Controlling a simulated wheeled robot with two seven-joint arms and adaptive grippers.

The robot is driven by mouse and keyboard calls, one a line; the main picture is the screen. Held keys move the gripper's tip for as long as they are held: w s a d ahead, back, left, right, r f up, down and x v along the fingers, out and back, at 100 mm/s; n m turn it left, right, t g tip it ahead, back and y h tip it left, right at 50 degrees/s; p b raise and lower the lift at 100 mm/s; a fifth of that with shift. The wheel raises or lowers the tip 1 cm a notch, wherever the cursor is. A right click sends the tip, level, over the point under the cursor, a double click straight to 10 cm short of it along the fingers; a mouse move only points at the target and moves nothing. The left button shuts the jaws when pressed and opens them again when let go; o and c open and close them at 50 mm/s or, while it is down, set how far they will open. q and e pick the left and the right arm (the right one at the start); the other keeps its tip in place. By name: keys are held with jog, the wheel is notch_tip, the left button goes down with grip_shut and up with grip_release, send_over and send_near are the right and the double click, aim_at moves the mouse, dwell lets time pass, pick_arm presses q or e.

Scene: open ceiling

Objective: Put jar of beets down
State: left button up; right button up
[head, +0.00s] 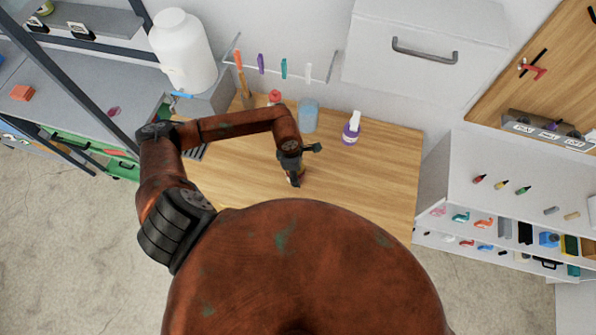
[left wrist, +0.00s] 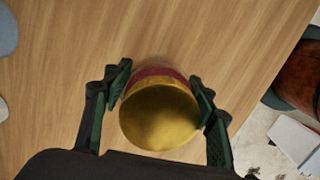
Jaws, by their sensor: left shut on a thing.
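The jar of beets (left wrist: 160,112) shows in the left wrist view as a round gold lid with a dark red body below it. My left gripper (left wrist: 158,98) has one finger on each side of the jar and is shut on it. The jar is over the wooden table (left wrist: 60,70); I cannot tell whether its base touches the top. In the head view my left gripper (head: 294,178) is over the middle of the wooden table (head: 375,180), and the jar is mostly hidden by it. My right gripper is not in view.
A purple-and-white bottle (head: 351,128), a blue translucent container (head: 308,116) and a red-capped item (head: 274,97) stand along the table's back. A large white jug (head: 182,50) stands at back left. A white shelf unit (head: 470,195) is at right. The table's right part is clear.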

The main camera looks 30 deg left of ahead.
pick_arm(q)
jog(key=shift+f, duration=0.15)
jog(key=o, duration=1.7)
